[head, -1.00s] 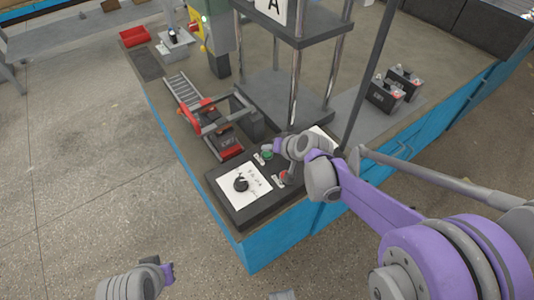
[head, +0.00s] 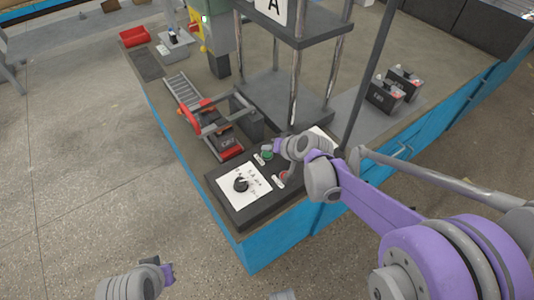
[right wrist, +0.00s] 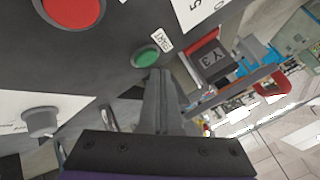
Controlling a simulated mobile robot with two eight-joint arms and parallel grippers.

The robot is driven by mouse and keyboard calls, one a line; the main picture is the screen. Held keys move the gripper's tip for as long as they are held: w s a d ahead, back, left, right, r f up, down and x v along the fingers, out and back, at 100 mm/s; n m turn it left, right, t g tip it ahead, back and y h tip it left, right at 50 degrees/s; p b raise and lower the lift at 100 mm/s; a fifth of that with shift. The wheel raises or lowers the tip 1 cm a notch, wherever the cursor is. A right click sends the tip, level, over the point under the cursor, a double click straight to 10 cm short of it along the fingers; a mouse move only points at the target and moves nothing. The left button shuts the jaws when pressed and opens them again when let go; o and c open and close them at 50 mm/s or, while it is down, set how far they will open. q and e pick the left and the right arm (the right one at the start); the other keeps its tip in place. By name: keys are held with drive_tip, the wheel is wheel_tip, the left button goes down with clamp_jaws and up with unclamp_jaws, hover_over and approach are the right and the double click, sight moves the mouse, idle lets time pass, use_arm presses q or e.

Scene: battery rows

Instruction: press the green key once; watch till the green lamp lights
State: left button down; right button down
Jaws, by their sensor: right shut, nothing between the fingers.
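The green key (head: 267,155) sits on the dark control panel (head: 230,214) at the table's near corner. It shows larger in the right wrist view (right wrist: 146,56), with a small white label beside it. My right gripper (head: 278,146) is shut and empty, right beside the green key. In the wrist view its fingers (right wrist: 159,78) end close below the key; I cannot tell whether they touch it. A small green lamp (head: 205,19) glows on the machine at the back. My left gripper (head: 166,273) is low at the left, its fingers unclear.
A small conveyor (head: 184,92) with red parts, a rack with metal posts (head: 296,88) and dark batteries (head: 384,96) stand nearby. The floor at left is clear.

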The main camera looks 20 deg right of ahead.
sight(269, 157)
idle(0.6)
drive_tip(key=shift+f+b, duration=0.3)
drive_tip(key=shift+f, duration=0.1)
drive_tip(key=shift+f+b, duration=0.3)
drive_tip(key=shift+f, duration=0.1)
idle(0.5)
drive_tip(key=shift+r, duration=0.15)
drive_tip(key=shift+r+p, duration=0.65)
drive_tip(key=shift+r, duration=0.1)
wheel_tip(269, 157, up, 5)
drive_tip(key=p, duration=0.4)
idle(0.6)
